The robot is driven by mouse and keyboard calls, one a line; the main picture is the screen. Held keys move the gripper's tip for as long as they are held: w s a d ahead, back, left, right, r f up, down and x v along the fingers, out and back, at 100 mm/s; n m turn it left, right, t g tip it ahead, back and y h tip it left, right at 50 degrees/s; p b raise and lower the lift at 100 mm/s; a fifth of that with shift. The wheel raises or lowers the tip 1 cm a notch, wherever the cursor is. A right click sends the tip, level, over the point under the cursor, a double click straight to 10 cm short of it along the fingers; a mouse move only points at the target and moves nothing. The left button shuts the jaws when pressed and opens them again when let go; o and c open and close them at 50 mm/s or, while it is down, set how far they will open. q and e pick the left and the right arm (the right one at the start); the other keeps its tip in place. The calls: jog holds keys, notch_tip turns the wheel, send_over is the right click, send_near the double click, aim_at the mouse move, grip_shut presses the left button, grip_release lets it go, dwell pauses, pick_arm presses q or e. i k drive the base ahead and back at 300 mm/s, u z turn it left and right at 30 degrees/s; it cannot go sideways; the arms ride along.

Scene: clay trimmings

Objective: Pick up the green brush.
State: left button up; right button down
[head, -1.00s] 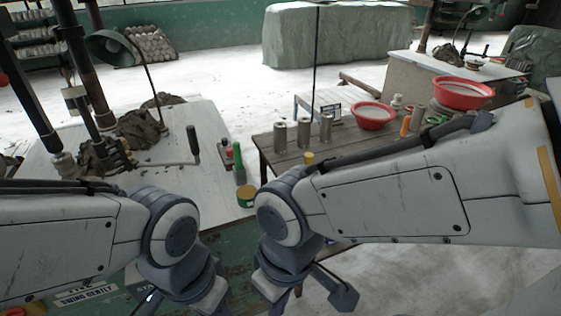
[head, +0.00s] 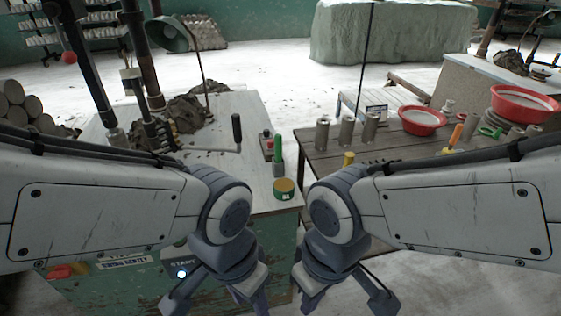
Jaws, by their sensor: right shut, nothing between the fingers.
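The green brush appears to be the upright green-handled item (head: 277,152) with a grey lower part. It stands near the right edge of the white-topped bench in the head view. My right gripper (head: 342,292) is at the bottom of the view, below and to the right of the brush and well apart from it. It is shut and empty; its tips are hard to make out. My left gripper (head: 222,292) hangs at the bottom, left of the right one. Its fingertips are not clear, so its opening cannot be told.
A green-and-yellow tin (head: 285,190) stands just in front of the brush. A black-handled crank (head: 237,130) is to its left. The wooden table (head: 320,160) at right holds metal cylinders (head: 346,131), a yellow item (head: 348,159) and a red bowl (head: 421,121).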

aim_at(278, 138)
jog(key=z, duration=1.35)
jog(key=i, duration=1.75)
jog(key=u, duration=1.85)
